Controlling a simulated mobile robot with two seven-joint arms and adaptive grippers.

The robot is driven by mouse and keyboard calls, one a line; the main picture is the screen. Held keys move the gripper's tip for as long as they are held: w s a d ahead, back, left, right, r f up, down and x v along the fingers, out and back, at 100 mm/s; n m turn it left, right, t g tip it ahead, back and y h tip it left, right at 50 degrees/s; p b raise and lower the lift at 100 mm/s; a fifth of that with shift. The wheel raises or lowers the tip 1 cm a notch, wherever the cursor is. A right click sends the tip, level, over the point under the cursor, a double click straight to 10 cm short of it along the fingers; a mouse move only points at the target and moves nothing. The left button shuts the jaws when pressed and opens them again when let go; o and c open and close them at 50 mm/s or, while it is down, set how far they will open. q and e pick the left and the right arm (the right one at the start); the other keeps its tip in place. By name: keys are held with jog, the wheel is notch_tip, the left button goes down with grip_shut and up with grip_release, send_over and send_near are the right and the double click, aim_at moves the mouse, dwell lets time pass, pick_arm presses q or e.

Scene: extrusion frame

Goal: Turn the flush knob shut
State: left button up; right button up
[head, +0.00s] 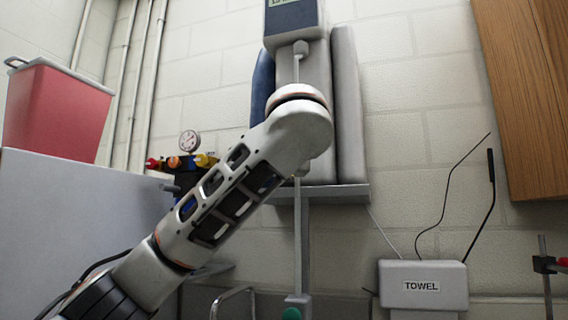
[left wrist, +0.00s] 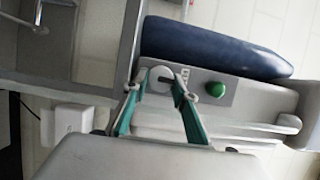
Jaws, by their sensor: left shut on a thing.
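The flush knob (left wrist: 158,76), a round light-grey knob with a dark bar on its face, sits on a small grey labelled plate in the left wrist view. My left gripper (left wrist: 161,88) has its two teal fingers around this knob and is shut on it. The fingertips partly cover the knob, so its exact angle is hard to tell. In the head view my left arm reaches up from the lower left and its wrist hides the gripper and the knob. My right gripper is not in view.
A green button (left wrist: 215,89) lies right beside the knob. A dark blue padded piece (left wrist: 210,47) runs along the unit. In the head view a shelf (head: 342,194) is under the unit, a red bin (head: 57,112) at left, a towel box (head: 423,287) at lower right.

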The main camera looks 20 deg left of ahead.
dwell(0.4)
pick_arm(q)
jog(key=o, duration=1.1)
jog(key=shift+c, duration=0.2)
jog(key=shift+s+d, duration=0.1)
jog(key=v, duration=1.1)
jog(key=shift+s, duration=0.35)
jog(key=shift+d, duration=0.1)
jog(key=shift+f, duration=0.15)
